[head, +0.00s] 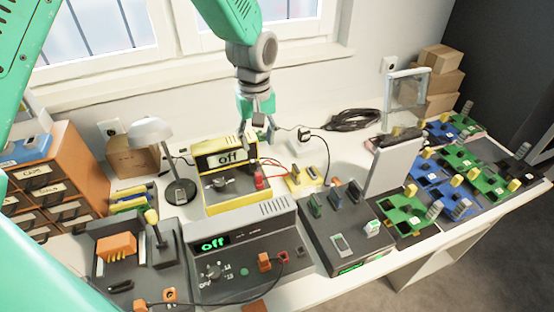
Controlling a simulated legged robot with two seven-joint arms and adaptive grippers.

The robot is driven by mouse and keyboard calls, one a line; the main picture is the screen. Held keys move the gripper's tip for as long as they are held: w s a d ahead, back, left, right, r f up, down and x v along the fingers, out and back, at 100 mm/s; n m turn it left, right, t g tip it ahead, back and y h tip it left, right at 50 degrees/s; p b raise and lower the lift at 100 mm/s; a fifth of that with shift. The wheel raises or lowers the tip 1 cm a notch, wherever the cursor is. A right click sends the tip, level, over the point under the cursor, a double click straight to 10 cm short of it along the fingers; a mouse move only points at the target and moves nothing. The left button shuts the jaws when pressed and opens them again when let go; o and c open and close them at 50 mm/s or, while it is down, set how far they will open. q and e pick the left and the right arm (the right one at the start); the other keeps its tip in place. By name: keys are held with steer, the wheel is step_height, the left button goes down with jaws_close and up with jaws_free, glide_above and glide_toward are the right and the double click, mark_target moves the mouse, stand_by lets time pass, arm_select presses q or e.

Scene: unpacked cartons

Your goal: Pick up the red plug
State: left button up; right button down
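The red plug (259,178) sits at the right front of the yellow power supply (238,196), whose display reads "off". Red cables run from beside it to a small yellow board (304,179) on the right. My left gripper (258,142) hangs above and slightly behind the plug, pointing down. Its fingers look spread apart with nothing between them, and it does not touch the plug. My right gripper is not in view.
A grey power supply (245,244) with orange plugs stands in front. A desk lamp (153,134) and drawer cabinet (60,195) are to the left. A dark module box (345,237), an upright white panel (394,165) and several circuit boards (457,158) fill the right.

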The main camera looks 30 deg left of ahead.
mark_target(258, 173)
arm_select(q)
steer(key=f, duration=0.8)
steer(key=shift+a, duration=0.35)
steer(key=f, duration=0.2)
steer(key=f+p, duration=0.1)
steer(key=f, duration=0.1)
steer(key=shift+w+f, duration=0.1)
steer(key=shift+w, duration=0.15)
steer(key=shift+w+a+f, duration=0.15)
steer(key=shift+f, duration=0.35)
steer(key=shift+a, duration=0.1)
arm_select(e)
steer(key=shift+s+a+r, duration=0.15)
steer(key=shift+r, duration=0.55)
arm_select(q)
steer(key=c, duration=0.9)
